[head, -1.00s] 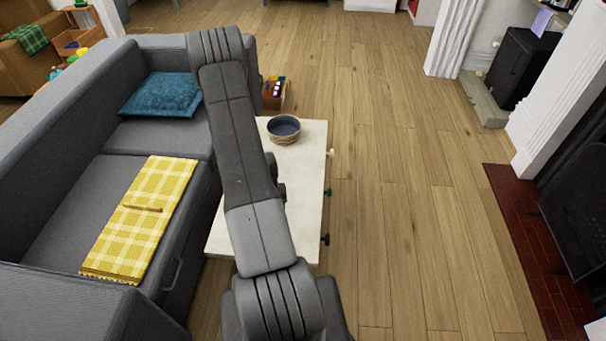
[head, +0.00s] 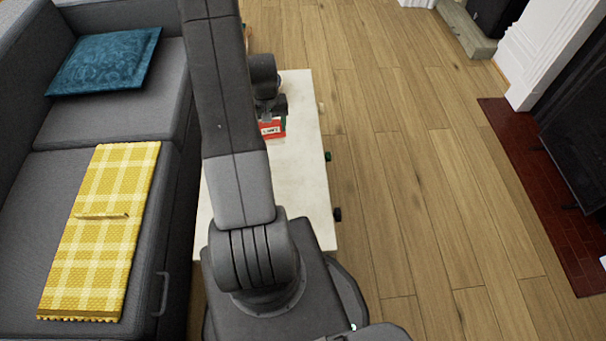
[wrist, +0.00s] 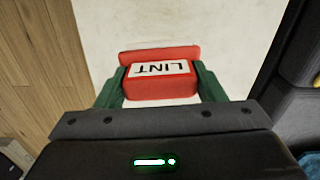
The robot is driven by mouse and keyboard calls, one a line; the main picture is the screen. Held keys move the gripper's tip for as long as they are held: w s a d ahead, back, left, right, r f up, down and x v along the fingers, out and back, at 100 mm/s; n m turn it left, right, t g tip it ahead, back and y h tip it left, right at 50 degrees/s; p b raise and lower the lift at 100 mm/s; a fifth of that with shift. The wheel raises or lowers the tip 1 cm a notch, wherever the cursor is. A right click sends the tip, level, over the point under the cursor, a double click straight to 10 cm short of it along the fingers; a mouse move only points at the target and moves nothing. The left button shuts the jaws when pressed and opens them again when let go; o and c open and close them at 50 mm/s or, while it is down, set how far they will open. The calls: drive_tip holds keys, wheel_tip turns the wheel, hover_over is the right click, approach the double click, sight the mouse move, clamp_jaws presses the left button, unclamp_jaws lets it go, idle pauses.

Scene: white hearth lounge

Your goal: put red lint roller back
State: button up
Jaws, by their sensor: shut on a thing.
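The red lint roller (head: 272,129) has a white label reading LINT. In the wrist view the red lint roller (wrist: 160,85) sits between the two green fingers of my gripper (wrist: 158,74), which are shut on its sides. In the head view my gripper (head: 270,112) is over the far part of the pale low table (head: 290,190), partly hidden by my arm. I cannot tell whether the roller touches the tabletop or is held just above it.
A grey sofa (head: 150,100) stands left of the table, with a blue cushion (head: 105,62) and a yellow checked blanket (head: 105,250) bearing a thin brown stick (head: 102,216). Small knobs (head: 328,156) project from the table's right side. Wooden floor (head: 400,170) to the right is clear.

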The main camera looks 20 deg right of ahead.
drive_tip(key=s+d+f+m+b, duration=0.15)
drive_tip(key=s+d+b, duration=0.25)
drive_tip(key=d+b, duration=0.5)
drive_tip(key=f+b, duration=0.1)
drive_tip(key=f, duration=0.3)
drive_tip(key=f+b, duration=0.2)
drive_tip(key=f, duration=0.3)
drive_tip(key=shift+s+f, duration=0.2)
drive_tip(key=shift+f, duration=0.1)
drive_tip(key=shift+f, duration=0.2)
drive_tip(key=o, duration=1.3)
drive_tip(key=shift+r, duration=0.15)
wheel_tip(320, 180, up, 12)
drive_tip(key=p, duration=0.3)
drive_tip(key=shift+r, duration=0.1)
